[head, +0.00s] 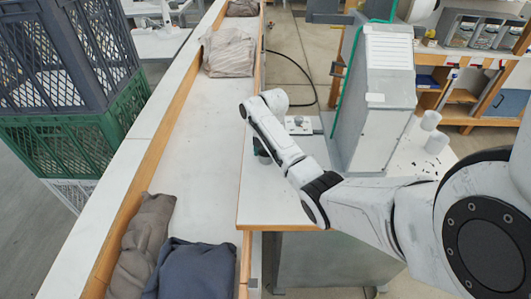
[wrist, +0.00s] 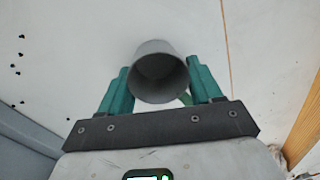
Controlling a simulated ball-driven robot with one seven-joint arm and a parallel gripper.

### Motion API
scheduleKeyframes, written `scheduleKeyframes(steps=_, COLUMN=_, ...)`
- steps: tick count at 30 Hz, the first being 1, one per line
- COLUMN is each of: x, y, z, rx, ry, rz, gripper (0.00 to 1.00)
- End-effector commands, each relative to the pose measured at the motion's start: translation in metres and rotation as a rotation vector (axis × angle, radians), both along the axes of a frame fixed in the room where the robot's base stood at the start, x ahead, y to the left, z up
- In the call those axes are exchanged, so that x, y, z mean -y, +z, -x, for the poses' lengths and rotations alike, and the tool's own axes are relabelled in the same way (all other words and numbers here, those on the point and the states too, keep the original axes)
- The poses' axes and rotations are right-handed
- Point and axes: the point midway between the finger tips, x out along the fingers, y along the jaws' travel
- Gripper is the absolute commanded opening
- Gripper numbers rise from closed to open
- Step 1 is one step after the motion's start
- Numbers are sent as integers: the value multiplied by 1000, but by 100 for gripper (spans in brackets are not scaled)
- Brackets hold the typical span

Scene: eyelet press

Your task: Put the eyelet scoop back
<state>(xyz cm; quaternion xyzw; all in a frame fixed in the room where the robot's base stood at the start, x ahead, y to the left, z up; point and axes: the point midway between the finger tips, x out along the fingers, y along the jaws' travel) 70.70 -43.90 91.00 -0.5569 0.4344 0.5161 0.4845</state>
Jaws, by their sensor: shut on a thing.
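The grey, round, cup-like eyelet scoop (wrist: 153,49) sits between the green fingers of my gripper (wrist: 159,72) in the wrist view. My gripper is shut on it, with one finger on each side, and the scoop's open mouth faces the camera. A thin green piece shows beside the scoop near the right finger; I cannot tell what it is. In the head view my gripper (head: 261,148) hangs over the left part of the white press table (head: 262,203), mostly hidden behind my arm. I cannot make out the scoop clearly there, nor whether it touches the table.
Folded cloths (head: 229,52) lie on the long bench at left.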

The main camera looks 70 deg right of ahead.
Motion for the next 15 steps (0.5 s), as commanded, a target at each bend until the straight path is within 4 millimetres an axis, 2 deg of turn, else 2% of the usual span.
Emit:
scheduleKeyframes(steps=7, x=0, y=-3, z=0, rx=-1, ry=1, rz=0, gripper=31)
scheduleKeyframes(steps=8, x=0, y=-2, z=0, rx=-1, ry=1, rz=0, gripper=67)
scheduleKeyframes(steps=15, x=0, y=-2, z=0, rx=-1, ry=0, rz=0, gripper=90)
